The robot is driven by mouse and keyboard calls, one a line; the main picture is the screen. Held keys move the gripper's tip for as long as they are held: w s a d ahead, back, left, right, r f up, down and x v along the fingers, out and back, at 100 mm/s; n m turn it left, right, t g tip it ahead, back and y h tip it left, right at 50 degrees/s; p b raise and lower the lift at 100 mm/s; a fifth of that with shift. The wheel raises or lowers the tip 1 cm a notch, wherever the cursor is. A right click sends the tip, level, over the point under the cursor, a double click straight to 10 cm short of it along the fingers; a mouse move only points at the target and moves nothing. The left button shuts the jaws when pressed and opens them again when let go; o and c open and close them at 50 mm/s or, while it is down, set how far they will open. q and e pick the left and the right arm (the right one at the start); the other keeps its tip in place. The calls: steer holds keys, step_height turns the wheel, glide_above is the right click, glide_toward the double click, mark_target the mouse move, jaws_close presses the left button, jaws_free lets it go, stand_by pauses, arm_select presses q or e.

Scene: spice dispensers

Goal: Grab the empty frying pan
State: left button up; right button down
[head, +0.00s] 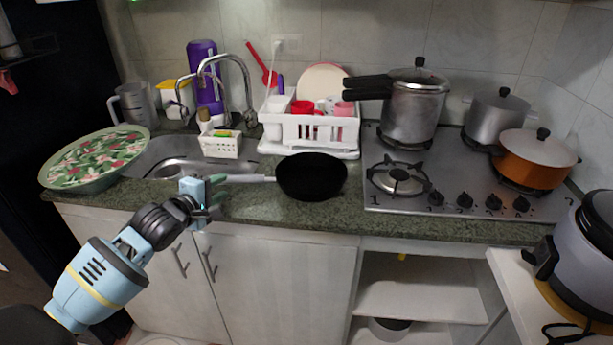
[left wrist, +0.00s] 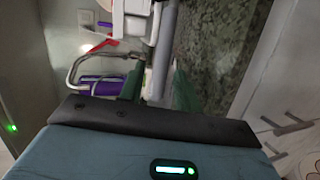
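The black frying pan (head: 311,178) lies on the green counter, left of the stove, and looks empty. Its light grey handle (head: 250,178) points left toward my left gripper. My left gripper (head: 216,187) is at the handle's end, over the counter's front edge. In the left wrist view, the handle (left wrist: 163,45) runs between the two green fingers of the left gripper (left wrist: 158,88). The fingers look open, with a small gap beside the handle. The handle's very end is hidden between the fingers. My right gripper is not in view.
A white dish rack (head: 310,130) stands behind the pan. The sink (head: 175,155) and a floral tray (head: 95,160) are to the left. The stove (head: 460,195) with several pots is to the right. The counter in front of the pan is clear.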

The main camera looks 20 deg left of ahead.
mark_target(234, 180)
arm_select(q)
steer(key=shift+f, duration=0.15)
steer(key=shift+w, duration=0.1)
steer(key=shift+x, duration=3.8)
steer(key=shift+d+f, duration=0.1)
steer(key=shift+d, duration=0.05)
steer(key=shift+c, duration=0.4)
jaws_close()
steer(key=shift+r, duration=0.2)
